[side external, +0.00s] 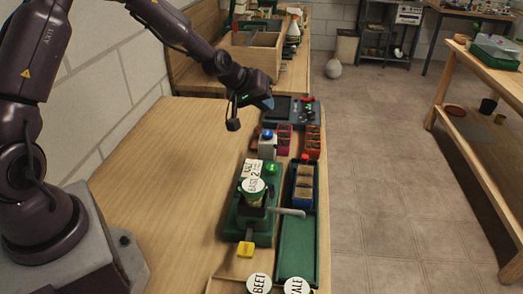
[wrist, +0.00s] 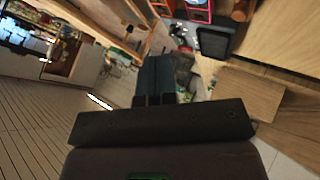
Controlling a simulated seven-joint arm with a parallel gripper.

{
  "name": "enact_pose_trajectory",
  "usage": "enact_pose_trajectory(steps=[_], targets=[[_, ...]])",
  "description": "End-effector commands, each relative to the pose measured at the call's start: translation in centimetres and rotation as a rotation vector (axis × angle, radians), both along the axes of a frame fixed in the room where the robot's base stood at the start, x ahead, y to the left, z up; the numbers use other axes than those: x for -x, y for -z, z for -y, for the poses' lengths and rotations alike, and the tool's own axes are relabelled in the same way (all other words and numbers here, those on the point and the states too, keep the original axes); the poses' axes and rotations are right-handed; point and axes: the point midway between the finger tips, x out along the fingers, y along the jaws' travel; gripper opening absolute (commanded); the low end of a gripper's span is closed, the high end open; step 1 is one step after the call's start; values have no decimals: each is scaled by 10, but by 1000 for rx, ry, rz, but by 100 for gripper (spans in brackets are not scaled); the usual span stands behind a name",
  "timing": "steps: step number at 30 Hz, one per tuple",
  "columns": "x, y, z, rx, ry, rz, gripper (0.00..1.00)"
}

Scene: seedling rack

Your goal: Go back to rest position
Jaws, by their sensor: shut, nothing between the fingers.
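My gripper (side external: 264,103) hangs in the air above the far part of the wooden bench, left of the dark control panel (side external: 291,110). Its fingers are shut with nothing held. In the wrist view the closed dark fingers (wrist: 154,80) point away from the camera, with a blurred, tilted background behind them. A green rack (side external: 262,226) stands on the bench with a pot labelled "BASIL 2" (side external: 253,187) on it. A long green tray (side external: 297,250) lies to its right, with a blue-and-wood block set (side external: 302,187) in its far end.
A blue-topped button box (side external: 267,143), red and orange seedling cells (side external: 313,142) and a yellow block (side external: 245,249) are on the bench. Labelled pots "BEET" (side external: 259,284) and "KALE" (side external: 297,286) stand at the near edge. The bench's left side (side external: 160,170) is clear.

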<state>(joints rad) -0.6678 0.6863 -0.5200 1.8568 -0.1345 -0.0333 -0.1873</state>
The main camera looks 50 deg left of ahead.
Motion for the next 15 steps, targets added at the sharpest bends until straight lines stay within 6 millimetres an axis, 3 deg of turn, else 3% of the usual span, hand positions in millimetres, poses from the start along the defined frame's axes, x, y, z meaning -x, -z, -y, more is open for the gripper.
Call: enact_pose_trajectory(steps=[3, 5, 11, 15], targets=[[31, 19, 8, 3, 77, -138, 0], [53, 16, 12, -26, 134, -215, 0], [114, -16, 26, -145, 279, -384, 0], [159, -51, 36, -238, 356, -466, 0]])
